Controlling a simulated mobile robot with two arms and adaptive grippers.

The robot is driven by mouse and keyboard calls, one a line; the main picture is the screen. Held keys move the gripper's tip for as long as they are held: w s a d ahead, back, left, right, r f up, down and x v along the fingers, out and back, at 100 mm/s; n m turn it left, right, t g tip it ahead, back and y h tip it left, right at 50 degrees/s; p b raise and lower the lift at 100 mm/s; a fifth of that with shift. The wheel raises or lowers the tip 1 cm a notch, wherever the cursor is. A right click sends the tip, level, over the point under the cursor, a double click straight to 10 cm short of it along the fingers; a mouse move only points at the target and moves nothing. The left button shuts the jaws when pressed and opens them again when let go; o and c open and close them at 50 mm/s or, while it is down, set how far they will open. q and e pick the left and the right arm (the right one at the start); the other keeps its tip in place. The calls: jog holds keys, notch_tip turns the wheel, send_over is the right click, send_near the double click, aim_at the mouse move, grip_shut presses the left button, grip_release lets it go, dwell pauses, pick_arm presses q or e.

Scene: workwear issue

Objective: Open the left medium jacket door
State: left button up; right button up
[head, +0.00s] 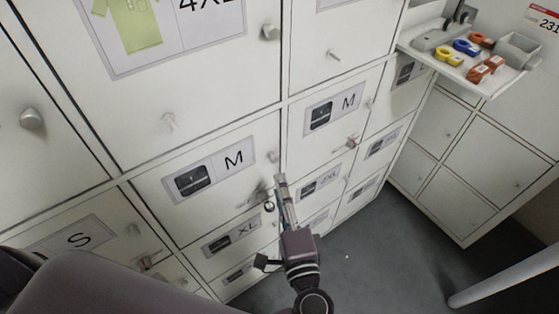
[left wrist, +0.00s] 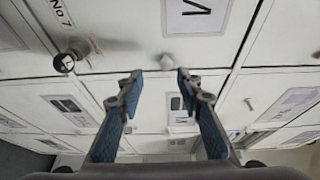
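The left medium jacket door (head: 245,171) is a white locker door. Its label (head: 208,171) shows a dark jacket and an M. A small light knob (head: 273,156) sits near its upper right edge, and the door looks shut. My left gripper (head: 281,183) is just below the knob in the head view, seen nearly edge-on. In the left wrist view my left gripper (left wrist: 160,81) is open and empty, with blue-padded fingers apart. A round knob (left wrist: 167,60) shows just beyond the gap between the fingertips, with no visible contact. My right gripper is not in view.
A second M door (head: 330,120) is to the right, with its own knob (head: 351,142). Other lockers surround both. A shelf (head: 470,75) at the upper right holds coloured tape-like items and a grey bin. The grey floor (head: 375,255) is clear at lower right.

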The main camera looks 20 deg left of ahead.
aim_at(275, 162)
pick_arm(q)
jog(key=p+x, duration=0.1)
jog(key=x, duration=0.2)
jog(key=r+p+x, duration=0.1)
jog(key=x, duration=0.2)
jog(key=shift+w+r, duration=0.15)
jog(key=shift+w+a, duration=0.25)
jog(key=shift+w, duration=0.25)
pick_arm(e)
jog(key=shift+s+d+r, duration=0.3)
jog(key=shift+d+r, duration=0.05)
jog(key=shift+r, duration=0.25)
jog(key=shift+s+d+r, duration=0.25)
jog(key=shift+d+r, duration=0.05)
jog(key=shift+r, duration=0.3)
pick_arm(q)
grip_shut()
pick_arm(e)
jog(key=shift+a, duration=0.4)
pick_arm(q)
jog(key=shift+f, duration=0.2)
